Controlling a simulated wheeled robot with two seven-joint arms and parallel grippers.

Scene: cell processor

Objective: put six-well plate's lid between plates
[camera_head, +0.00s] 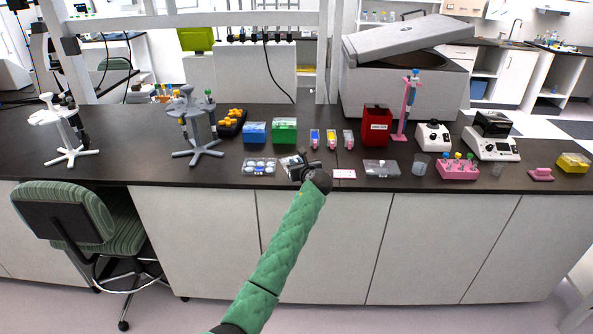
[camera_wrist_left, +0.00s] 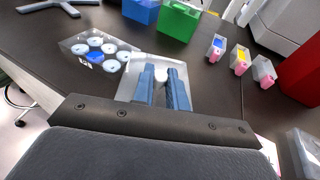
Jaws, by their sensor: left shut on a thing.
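My left gripper (camera_head: 306,167) is over the middle front of the dark bench. In the left wrist view its two blue fingers (camera_wrist_left: 162,74) are shut on a clear, flat lid (camera_wrist_left: 127,82). The lid also shows in the head view (camera_head: 288,161), partly hidden by the gripper. The six-well plate (camera_head: 259,166), with pale round wells, lies on the bench to the left of the lid; it is also in the left wrist view (camera_wrist_left: 97,50). A second clear plate or box (camera_head: 381,168) lies to the right, its contents unclear. My right gripper is out of view.
Behind the gripper stand a blue box (camera_head: 255,132), a green box (camera_head: 284,130) and small colored bottles (camera_head: 331,139). A pipette stand (camera_head: 194,125) is at left. A pink-white card (camera_head: 344,174) lies right of the gripper. A red box (camera_head: 376,126) stands farther back.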

